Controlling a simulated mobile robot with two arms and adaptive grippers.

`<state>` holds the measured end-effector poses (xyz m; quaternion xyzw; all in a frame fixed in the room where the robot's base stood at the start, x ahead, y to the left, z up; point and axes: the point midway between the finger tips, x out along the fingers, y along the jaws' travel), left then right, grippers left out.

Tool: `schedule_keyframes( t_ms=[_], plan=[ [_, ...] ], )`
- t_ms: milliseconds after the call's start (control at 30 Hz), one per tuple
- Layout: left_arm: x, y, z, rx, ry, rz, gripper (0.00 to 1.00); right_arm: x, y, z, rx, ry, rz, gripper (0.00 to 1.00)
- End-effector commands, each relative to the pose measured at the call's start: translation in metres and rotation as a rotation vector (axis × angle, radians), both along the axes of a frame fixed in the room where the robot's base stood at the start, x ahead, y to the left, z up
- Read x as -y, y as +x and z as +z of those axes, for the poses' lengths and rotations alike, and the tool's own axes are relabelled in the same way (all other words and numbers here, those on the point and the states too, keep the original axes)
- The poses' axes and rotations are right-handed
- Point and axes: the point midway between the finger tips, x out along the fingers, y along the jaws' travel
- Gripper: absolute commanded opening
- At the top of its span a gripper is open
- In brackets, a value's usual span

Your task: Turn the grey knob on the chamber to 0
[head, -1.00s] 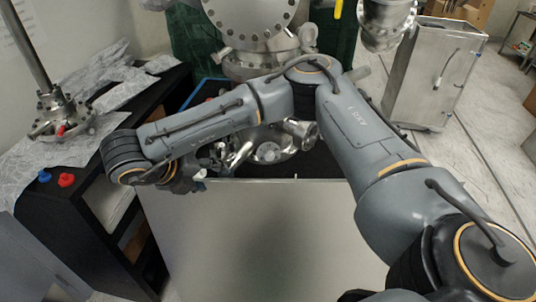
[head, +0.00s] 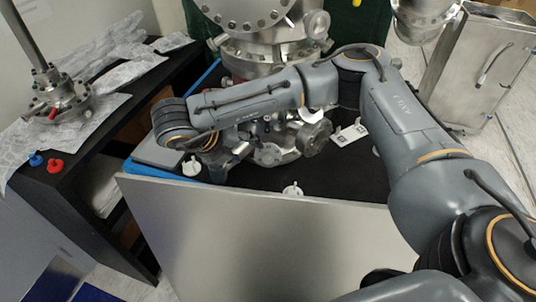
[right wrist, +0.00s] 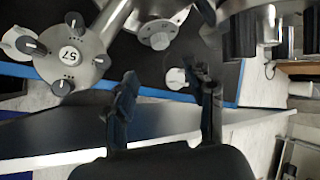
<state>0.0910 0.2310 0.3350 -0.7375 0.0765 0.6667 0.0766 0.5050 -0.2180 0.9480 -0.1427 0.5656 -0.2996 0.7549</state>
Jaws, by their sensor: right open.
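The steel chamber (head: 265,62) stands at the top middle of the head view, with flanged ports low on its front. In the right wrist view a round grey knob (right wrist: 158,41) sits on a pale plate at the top middle; I cannot read its setting. My right gripper (right wrist: 168,82) is open, its two dark fingers apart and nothing held between them. The grey knob is above and beyond the fingertips there. In the head view this gripper (head: 222,162) is partly hidden beside the lower ports, under my own wrist. My left gripper is not in view.
White fittings (head: 192,167) stand on the black bench top, one (head: 292,189) near its front edge. A steel panel (head: 280,240) fronts the bench. A metal cabinet (head: 480,70) stands at right.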

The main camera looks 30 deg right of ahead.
Motion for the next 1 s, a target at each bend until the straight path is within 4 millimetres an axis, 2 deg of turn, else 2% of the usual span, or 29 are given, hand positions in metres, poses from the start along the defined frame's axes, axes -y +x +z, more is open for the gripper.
schedule_keyframes(
  t_ms=[33, 200, 400, 633, 967, 1000],
  plan=[
    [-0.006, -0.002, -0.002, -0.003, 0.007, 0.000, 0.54, 0.008, 0.000, -0.012, -0.006, 0.002, -0.006, 0.54],
    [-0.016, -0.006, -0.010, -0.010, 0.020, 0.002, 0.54, 0.031, 0.007, -0.042, -0.007, 0.002, -0.006, 0.54],
    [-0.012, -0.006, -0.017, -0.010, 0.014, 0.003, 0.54, 0.054, 0.014, -0.069, -0.003, -0.001, -0.005, 0.54],
    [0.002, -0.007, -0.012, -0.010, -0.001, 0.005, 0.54, 0.068, 0.019, -0.084, -0.001, -0.002, -0.001, 0.54],
    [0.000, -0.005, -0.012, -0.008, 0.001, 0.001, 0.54, 0.070, 0.020, -0.087, -0.001, -0.001, -0.001, 0.54],
    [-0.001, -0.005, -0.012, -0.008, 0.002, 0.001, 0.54, 0.070, 0.020, -0.087, -0.001, -0.001, -0.001, 0.48]
  ],
)
